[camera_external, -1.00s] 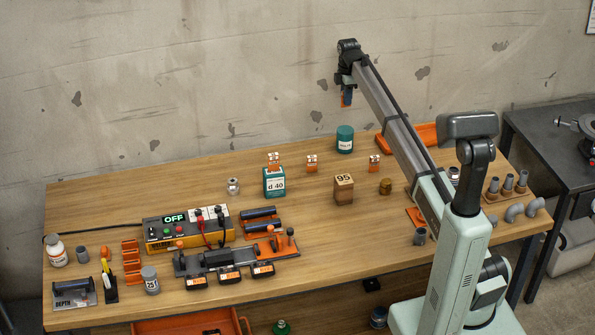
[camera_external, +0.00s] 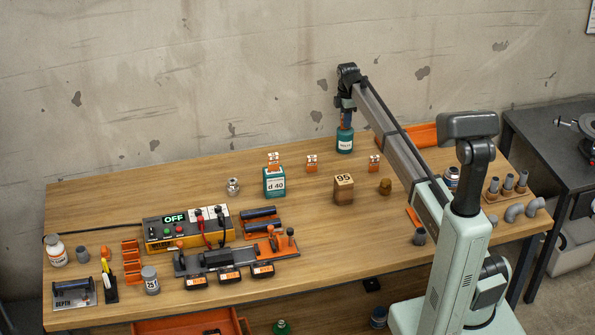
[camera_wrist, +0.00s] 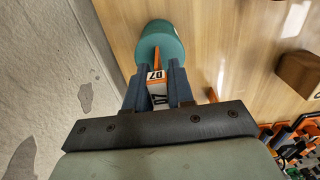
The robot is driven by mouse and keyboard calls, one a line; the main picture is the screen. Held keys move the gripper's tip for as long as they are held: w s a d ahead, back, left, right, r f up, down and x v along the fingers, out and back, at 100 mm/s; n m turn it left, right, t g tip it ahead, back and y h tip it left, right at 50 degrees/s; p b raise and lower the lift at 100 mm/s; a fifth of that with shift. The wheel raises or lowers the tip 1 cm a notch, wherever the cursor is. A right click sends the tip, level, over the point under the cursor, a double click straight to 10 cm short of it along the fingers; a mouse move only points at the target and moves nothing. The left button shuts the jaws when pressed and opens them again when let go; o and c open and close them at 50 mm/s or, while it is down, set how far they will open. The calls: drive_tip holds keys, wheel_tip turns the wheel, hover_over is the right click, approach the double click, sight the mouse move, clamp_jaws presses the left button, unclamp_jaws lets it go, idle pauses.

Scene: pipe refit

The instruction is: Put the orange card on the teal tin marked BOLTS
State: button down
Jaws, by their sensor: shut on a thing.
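A round teal tin (camera_external: 345,143) with a white label stands at the back of the bench; its lettering is too small to read. In the wrist view the teal tin (camera_wrist: 163,38) is just beyond the fingertips. My gripper (camera_wrist: 158,72) is shut on an orange card (camera_wrist: 157,58) with a white face printed with dark marks. The card's orange edge overlaps the tin's top in the wrist view. In the external view my gripper (camera_external: 346,119) is right above the tin. Whether the card touches the tin's top I cannot tell.
A square teal box marked d 40 (camera_external: 274,183) holds an orange-and-white card. A wooden block marked 95 (camera_external: 343,190) is in front of the tin. An orange tray (camera_external: 421,135) lies behind my arm.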

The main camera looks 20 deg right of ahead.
drive_tip(key=shift+f, duration=0.1)
drive_tip(key=c, duration=1)
unclamp_jaws()
wheel_tip(320, 180, up, 12)
drive_tip(key=shift+r, duration=0.1)
